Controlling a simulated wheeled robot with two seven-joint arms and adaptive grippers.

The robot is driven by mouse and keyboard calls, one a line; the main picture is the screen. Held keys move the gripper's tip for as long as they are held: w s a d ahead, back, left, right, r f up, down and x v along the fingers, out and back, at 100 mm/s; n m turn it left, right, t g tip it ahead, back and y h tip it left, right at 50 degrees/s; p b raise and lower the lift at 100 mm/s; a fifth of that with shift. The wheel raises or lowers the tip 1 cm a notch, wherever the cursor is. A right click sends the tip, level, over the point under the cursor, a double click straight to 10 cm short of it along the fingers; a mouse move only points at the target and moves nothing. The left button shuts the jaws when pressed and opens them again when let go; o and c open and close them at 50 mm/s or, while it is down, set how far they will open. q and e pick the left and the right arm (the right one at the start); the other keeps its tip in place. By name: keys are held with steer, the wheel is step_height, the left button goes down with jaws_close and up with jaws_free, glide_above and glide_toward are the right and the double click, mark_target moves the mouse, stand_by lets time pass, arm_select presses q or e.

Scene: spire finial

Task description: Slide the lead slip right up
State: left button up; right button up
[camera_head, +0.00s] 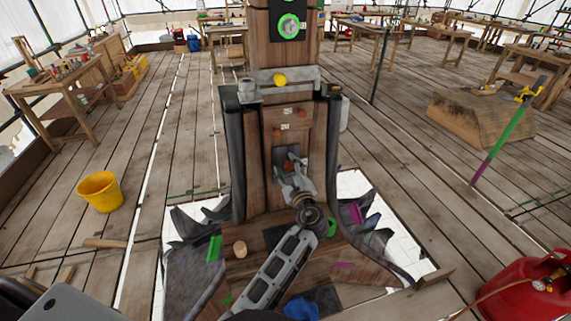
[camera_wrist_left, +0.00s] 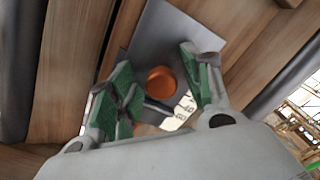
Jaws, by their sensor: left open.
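The lead slip (camera_head: 281,154) is a grey plate with an orange knob (camera_head: 288,165), low in the recess of the wooden spire post (camera_head: 253,170). My left gripper (camera_head: 294,166) reaches up to it from below and hides part of it. In the left wrist view the grey slip (camera_wrist_left: 178,32) lies tilted against the wood. The orange knob (camera_wrist_left: 161,80) shows between the green-padded fingers of my left gripper (camera_wrist_left: 156,72). The fingers are open, with a visible gap on both sides of the knob. My right gripper is not in view.
Dark curved strips (camera_head: 237,150) flank the post. A grey crossbar with a yellow ball (camera_head: 280,80) spans it above the recess. Torn dark sheeting and floor openings surround its foot. A yellow bucket (camera_head: 101,192) stands left, a red tank (camera_head: 520,290) at lower right.

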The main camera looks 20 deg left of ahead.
arm_select(q)
steer(key=shift+w+a, duration=0.15)
steer(key=shift+w, duration=0.05)
stand_by(0.3)
jaws_close()
